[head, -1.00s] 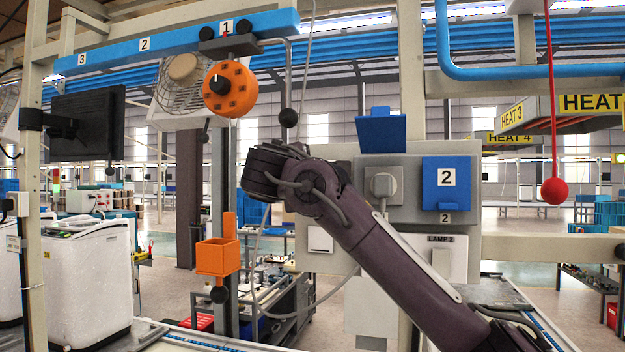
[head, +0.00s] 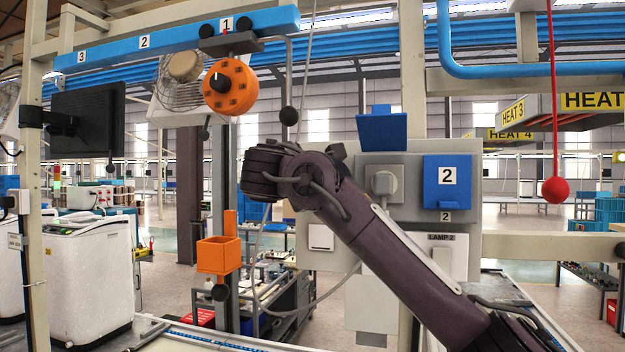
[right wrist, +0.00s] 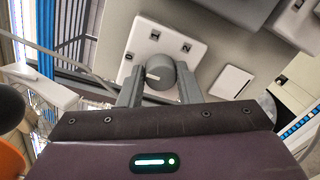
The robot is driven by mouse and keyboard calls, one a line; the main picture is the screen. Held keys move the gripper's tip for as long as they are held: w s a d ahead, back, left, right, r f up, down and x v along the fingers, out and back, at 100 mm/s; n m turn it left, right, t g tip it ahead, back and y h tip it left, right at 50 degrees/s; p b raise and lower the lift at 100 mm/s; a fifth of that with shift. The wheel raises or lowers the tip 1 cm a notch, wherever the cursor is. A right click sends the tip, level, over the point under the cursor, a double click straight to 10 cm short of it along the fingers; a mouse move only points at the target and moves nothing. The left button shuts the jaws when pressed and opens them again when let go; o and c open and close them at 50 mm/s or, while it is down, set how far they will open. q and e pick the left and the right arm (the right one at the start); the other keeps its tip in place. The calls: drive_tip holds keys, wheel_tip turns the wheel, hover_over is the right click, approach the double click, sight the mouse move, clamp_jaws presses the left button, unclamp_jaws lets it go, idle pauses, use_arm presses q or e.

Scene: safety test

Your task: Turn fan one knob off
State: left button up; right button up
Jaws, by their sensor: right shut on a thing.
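In the right wrist view, a grey round knob (right wrist: 158,73) with a white pointer mark sits on a white wall plate (right wrist: 178,36). The two fingers of my right gripper (right wrist: 160,84) are on either side of the knob and shut on it. In the head view my right arm reaches in from the lower right. Its wrist covers the knob and plate, so the fingers do not show there. No fan label is readable beside the knob. A fan (head: 180,100) hangs at upper left, partly behind an orange dial. My left gripper is not in view.
The orange dial (head: 230,88) hangs below the blue rail (head: 175,42), near label 1. A grey panel (head: 408,172) carries a plug and a blue cover (head: 446,182) marked 2. A red ball (head: 555,190) hangs at right. A cable loops below my wrist.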

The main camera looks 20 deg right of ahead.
drive_tip(key=o, duration=1)
drive_tip(key=shift+a+f, duration=0.1)
drive_tip(key=b+v, duration=0.4)
drive_tip(key=v, duration=0.3)
drive_tip(key=shift+s+a, duration=0.25)
drive_tip(key=shift+s, duration=0.1)
